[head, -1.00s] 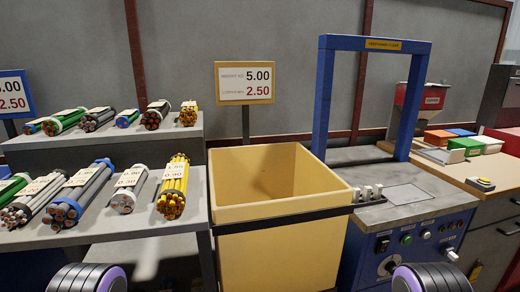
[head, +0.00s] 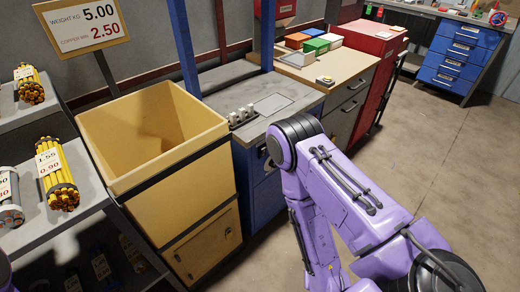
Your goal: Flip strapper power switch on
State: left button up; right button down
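The strapper is a blue-framed machine with a grey top (head: 236,84). Its blue arch post (head: 183,45) rises at the left, and the top of the arch is cut off. Small pale blocks (head: 242,114) stand along its front left edge. Neither gripper shows.
A yellow bin (head: 185,182) stands left of the strapper. Shelves (head: 62,222) with cable bundles are at the far left. A wooden-topped counter (head: 338,66) with coloured boxes and a red cabinet (head: 375,50) lie beyond. The floor (head: 440,150) at right is clear.

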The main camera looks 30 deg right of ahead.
aim_at(262, 152)
jog(key=u, duration=0.6)
jog(key=k, duration=1.35)
jog(key=u, duration=0.15)
jog(key=i, duration=0.45)
jog(key=z, duration=1.15)
jog(key=i, duration=0.75)
jog(key=z, duration=0.15)
